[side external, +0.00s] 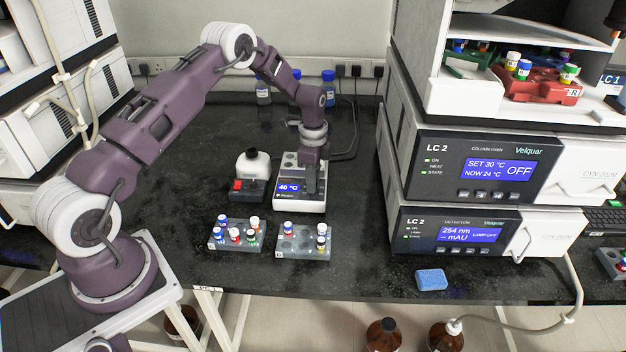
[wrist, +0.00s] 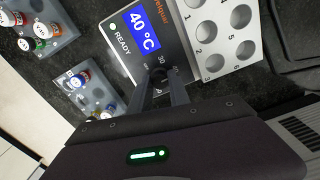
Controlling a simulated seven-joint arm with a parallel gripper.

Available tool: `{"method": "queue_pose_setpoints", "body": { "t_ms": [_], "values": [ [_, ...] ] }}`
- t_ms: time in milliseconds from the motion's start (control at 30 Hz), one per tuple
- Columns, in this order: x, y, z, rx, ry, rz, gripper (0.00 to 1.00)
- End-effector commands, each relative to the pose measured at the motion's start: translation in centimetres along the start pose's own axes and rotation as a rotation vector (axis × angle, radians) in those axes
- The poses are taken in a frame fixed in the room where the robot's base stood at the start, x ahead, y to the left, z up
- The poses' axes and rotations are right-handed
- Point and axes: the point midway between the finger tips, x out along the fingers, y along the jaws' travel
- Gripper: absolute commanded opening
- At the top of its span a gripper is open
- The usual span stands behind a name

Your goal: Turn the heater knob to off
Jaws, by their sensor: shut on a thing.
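The heater (side external: 299,203) is a white block unit on the black bench, with a blue display reading 40 °C. In the wrist view, the heater (wrist: 190,32) shows the word READY beside a green light and a metal block with numbered empty wells. Its dark knob (wrist: 158,75) sits below the display, with scale marks around it, one reading 30. My gripper (wrist: 159,88) points down at the heater's front and is shut on the knob. The fingers hide part of the knob and scale, so its pointer setting cannot be read. In the side view, my gripper (side external: 311,190) covers the knob.
Two grey vial racks (side external: 236,235) (side external: 304,243) stand just in front of the heater. A vortex mixer (side external: 250,175) with a red switch is close on its left. The LC 2 column oven (side external: 475,170) stands to the right. A blue sponge (side external: 431,280) lies near the front edge.

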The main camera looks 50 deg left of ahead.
Motion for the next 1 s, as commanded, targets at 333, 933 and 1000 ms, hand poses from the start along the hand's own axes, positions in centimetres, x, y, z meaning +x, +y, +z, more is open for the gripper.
{"method": "queue_pose_setpoints", "body": {
  "t_ms": [333,933,1000],
  "values": [
    [-0.08,-0.02,0.0,-0.256,0.0,-0.001,0.0],
    [-0.12,-0.02,-0.04,-0.828,0.001,-0.002,0.0],
    [-0.12,-0.02,-0.01,-0.894,0.0,-0.002,0.0]
  ]
}}
